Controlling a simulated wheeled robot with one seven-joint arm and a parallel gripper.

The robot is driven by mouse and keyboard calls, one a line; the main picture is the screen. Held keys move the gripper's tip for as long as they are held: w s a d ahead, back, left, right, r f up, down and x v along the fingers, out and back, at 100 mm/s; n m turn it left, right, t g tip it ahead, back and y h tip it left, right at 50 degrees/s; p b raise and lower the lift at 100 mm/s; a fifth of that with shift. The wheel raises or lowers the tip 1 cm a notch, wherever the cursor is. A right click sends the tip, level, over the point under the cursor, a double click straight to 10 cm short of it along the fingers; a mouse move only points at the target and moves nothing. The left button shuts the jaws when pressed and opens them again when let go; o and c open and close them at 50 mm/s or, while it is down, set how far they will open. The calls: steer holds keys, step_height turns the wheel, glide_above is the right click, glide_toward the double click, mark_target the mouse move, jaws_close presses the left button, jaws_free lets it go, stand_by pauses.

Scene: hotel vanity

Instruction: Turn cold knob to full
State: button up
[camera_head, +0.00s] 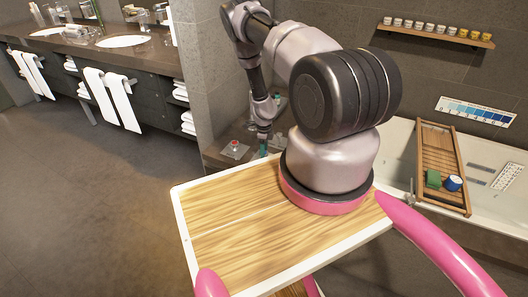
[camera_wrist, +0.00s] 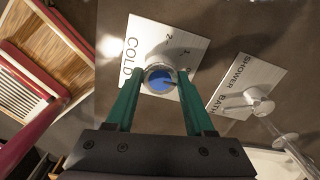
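The cold knob (camera_wrist: 160,80) is a round metal knob with a blue cap, on a pale plate (camera_wrist: 146,32) marked COLD with dial numbers. My gripper (camera_wrist: 161,73) has two green fingers, one on each side of this knob. The fingertips are very close to its rim; I cannot tell whether they press on it. A dark mark on the cap points toward the right finger. In the head view my gripper (camera_head: 263,150) points down at the ledge beside the tub, and the cold knob is hidden there.
A plate marked SHOWER and BATH (camera_wrist: 245,88) with a metal lever lies to the right. A red-capped knob (camera_head: 235,143) stands left of my gripper. A wooden bath tray (camera_head: 440,145) spans the tub. The floor at left is clear.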

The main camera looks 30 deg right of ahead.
jaws_close()
steer(key=shift+n, duration=0.3)
steer(key=n, duration=0.3)
steer(key=shift+n, duration=0.4)
steer(key=n, duration=0.3)
steer(key=shift+n, duration=0.3)
steer(key=n, duration=0.5)
steer(key=shift+w+n, duration=0.1)
steer(key=shift+n, duration=2.4)
